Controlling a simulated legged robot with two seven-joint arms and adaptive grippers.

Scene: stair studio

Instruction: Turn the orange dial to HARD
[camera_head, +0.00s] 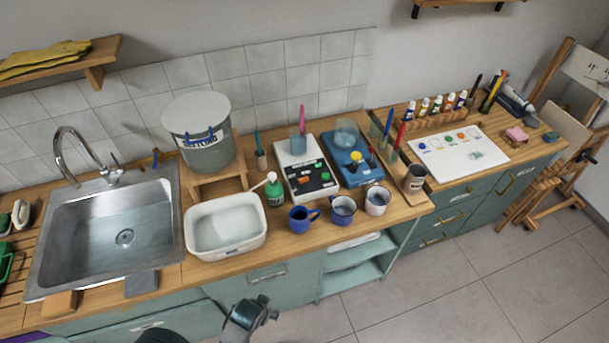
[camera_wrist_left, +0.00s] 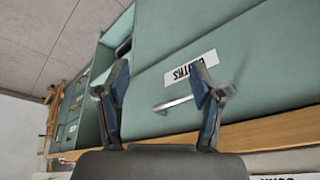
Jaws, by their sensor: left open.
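A white device (camera_head: 291,154) with a black control panel (camera_head: 305,187) stands on the counter. A small orange-red spot on the panel (camera_head: 326,176) looks like the orange dial, but its pointer and any HARD marking are too small to read. My left gripper (camera_head: 262,308) is low in front of the cabinet, below the counter edge and well short of the device. In the left wrist view the left gripper (camera_wrist_left: 160,92) is open and empty, facing a drawer with a label and a metal handle (camera_wrist_left: 185,101). My right gripper is not in view.
Blue and grey mugs (camera_head: 343,210) stand along the counter's front edge before the devices.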

